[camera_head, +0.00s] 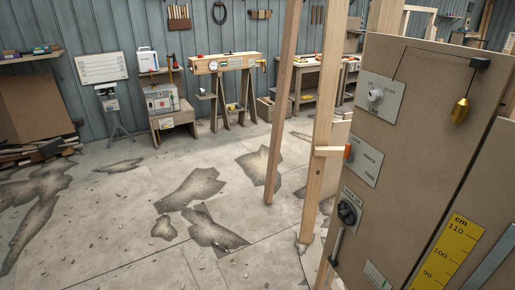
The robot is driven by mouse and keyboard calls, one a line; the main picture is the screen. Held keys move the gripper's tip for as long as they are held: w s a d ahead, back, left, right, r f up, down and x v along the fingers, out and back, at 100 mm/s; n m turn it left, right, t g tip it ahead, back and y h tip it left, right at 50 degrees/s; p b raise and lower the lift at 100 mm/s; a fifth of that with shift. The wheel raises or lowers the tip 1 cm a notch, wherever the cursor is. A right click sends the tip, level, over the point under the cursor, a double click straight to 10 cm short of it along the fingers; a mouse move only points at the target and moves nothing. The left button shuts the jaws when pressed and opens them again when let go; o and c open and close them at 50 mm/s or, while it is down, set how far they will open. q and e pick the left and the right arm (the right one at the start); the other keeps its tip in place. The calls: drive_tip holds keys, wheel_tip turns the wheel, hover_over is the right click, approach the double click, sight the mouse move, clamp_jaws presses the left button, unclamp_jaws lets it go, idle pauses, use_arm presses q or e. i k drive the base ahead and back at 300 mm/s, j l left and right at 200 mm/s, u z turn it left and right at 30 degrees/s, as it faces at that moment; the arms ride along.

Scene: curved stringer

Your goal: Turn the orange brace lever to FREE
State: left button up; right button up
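A small orange lever (348,152) sits at the left edge of a pale label plate (366,163) on the side of a tall brown panel (415,140). The plate carries a few lines of small text that are hard to read, so I cannot tell which setting the lever points to. A short wooden piece (329,151) lies right beside the lever, in front of the upright post. Neither of my grippers is in view.
A white knob (375,95) is above and a black knob (347,213) below on the panel. A brass plumb bob (461,111) hangs at the right, above a yellow centimetre scale (452,255). Wooden posts (322,120) stand left of the panel. The patched floor (110,230) is open at left.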

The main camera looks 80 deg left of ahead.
sight(347, 158)
drive_tip(key=u, duration=2.15)
